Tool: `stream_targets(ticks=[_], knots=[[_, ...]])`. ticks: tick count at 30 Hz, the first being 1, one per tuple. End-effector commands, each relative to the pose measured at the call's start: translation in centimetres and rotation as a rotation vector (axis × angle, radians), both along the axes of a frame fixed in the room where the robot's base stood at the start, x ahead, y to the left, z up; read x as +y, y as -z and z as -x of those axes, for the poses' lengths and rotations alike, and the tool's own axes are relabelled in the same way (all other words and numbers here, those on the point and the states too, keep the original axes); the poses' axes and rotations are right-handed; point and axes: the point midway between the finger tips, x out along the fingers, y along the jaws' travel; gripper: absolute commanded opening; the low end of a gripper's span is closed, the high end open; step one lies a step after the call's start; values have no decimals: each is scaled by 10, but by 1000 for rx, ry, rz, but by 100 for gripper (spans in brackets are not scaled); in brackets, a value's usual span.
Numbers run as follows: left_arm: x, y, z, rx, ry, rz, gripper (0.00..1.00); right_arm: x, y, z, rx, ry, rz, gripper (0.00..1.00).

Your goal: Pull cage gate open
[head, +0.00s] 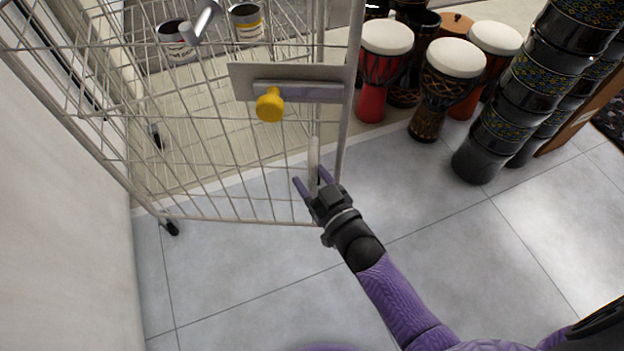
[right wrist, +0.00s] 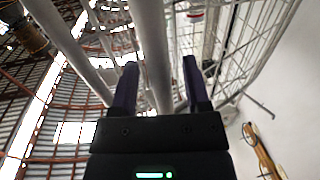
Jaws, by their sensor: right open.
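The cage gate (head: 250,221) is a pale wire-mesh panel on the left of the head view. A grey latch plate with a yellow knob (head: 270,105) sits on its upper right part. A short white upright bar, the handle (head: 313,155), stands below the plate near the right edge. My right gripper (head: 311,178) is open, with its two purple fingers around the lower end of the handle. In the right wrist view a white bar (right wrist: 152,45) passes between the open fingers (right wrist: 160,72); contact cannot be told. My left gripper is not in view.
Paint cans (head: 247,23) stand inside the cage. Several goblet drums (head: 455,85) stand behind on the right, beside stacked dark drums (head: 500,115). A white wall (head: 60,200) is on the left. The tiled floor (head: 240,290) in front is clear.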

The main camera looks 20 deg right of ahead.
Motion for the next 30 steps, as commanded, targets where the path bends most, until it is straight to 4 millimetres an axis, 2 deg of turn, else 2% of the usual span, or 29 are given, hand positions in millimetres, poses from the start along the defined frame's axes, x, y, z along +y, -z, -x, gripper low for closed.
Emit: stream_targets(ticks=[4, 12, 13, 30], knots=[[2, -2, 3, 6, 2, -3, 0, 0, -1, 0, -1, 0, 0, 60], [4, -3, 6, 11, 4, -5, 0, 0, -1, 0, -1, 0, 0, 3], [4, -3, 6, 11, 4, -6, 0, 0, -1, 0, -1, 0, 0, 0], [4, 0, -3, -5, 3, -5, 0, 0, 0, 1, 0, 0, 0, 0]])
